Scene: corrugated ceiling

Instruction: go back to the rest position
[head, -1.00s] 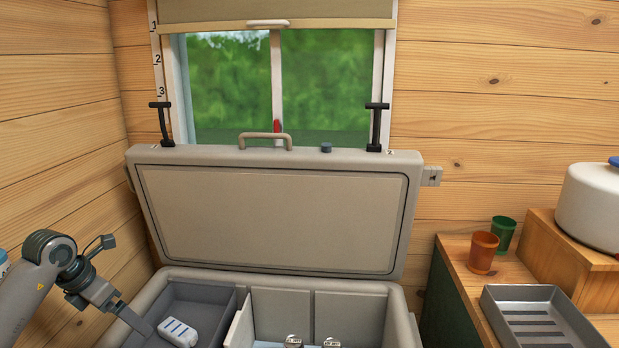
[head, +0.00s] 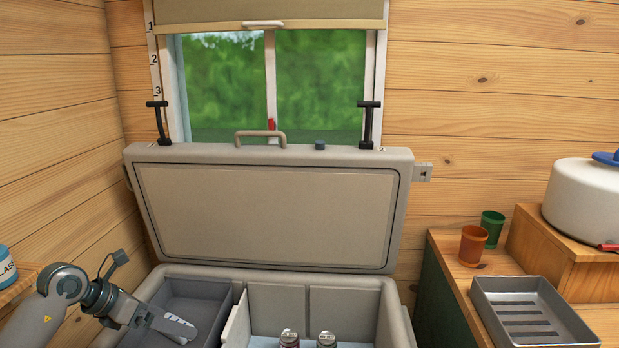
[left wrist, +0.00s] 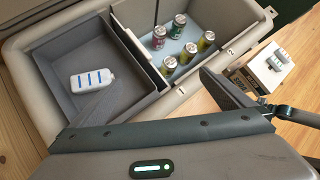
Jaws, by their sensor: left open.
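My left gripper (head: 170,325) is over the left, dark grey compartment (head: 199,296) of an open cooler box. It partly hides a white block with blue stripes (head: 180,319). In the left wrist view the two fingers of the gripper (left wrist: 160,98) are spread apart with nothing between them. There the white block (left wrist: 92,77) lies on the compartment floor, clear of the fingers. My right gripper is not in view.
The cooler's raised lid (head: 265,212) stands in front of the window. Several cans (left wrist: 178,42) stand in its right compartment. At the right, a counter holds a metal tray (head: 483,290), an orange cup (head: 473,246), a green cup (head: 492,226) and a white pot (head: 590,200).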

